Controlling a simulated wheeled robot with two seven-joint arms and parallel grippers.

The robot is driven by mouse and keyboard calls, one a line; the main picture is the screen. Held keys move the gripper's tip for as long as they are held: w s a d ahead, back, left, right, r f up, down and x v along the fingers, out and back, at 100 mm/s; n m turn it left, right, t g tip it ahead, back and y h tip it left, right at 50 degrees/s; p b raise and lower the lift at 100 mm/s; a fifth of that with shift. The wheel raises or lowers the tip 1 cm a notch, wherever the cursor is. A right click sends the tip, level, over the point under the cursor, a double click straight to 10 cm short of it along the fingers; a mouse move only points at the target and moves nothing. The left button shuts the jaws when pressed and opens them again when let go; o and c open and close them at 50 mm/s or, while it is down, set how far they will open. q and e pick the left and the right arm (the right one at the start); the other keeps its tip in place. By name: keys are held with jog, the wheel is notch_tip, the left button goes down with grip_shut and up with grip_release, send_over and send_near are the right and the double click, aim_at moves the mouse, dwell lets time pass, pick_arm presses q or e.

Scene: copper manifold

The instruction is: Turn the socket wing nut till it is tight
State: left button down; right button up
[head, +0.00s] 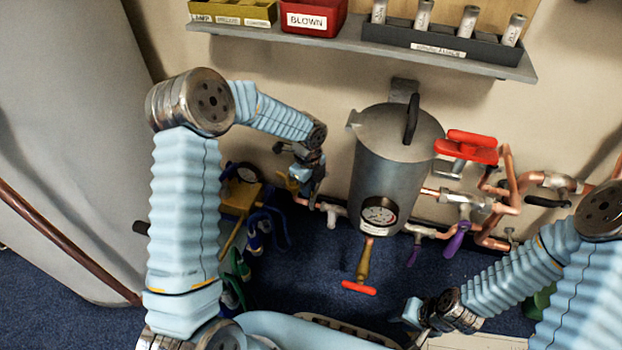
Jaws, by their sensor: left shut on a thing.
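My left gripper (297,186) is at the left end of the low copper pipe, left of the grey tank. It is shut on a small yellow-brass piece (292,181), which looks like the socket wing nut. The fingers hide most of this piece, so how far it is turned cannot be seen. The copper pipe (313,206) runs from just beside the gripper to a pale tee fitting (334,211). My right gripper (411,314) is low in the picture, right of centre, away from the pipework. Its fingers are too small and dark to tell open from shut.
The grey tank (383,165) has a gauge (378,215) and a red-handled valve (359,288) below. Red (467,147) and purple (457,238) valve handles stand to its right. A yellow pump (241,195) with hoses is left of my gripper. A shelf (290,37) holds bins above.

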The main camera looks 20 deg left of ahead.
pick_arm(q)
jog(key=shift+s+a+m+p, duration=0.35)
jog(key=shift+m+p, duration=0.35)
jog(key=shift+m, duration=0.45)
jog(key=shift+s+a+m+p, duration=0.25)
jog(key=shift+s+m+p, duration=0.35)
jog(key=shift+m, duration=0.6)
jog(key=shift+s+a+m+p, duration=0.3)
jog(key=shift+m+p, duration=0.5)
jog(key=shift+m, duration=0.35)
jog(key=c, duration=1.2)
grip_release()
jog(key=shift+r, duration=0.1)
notch_tip(320, 180, up, 14)
jog(key=p, duration=0.2)
jog(key=shift+f, duration=0.2)
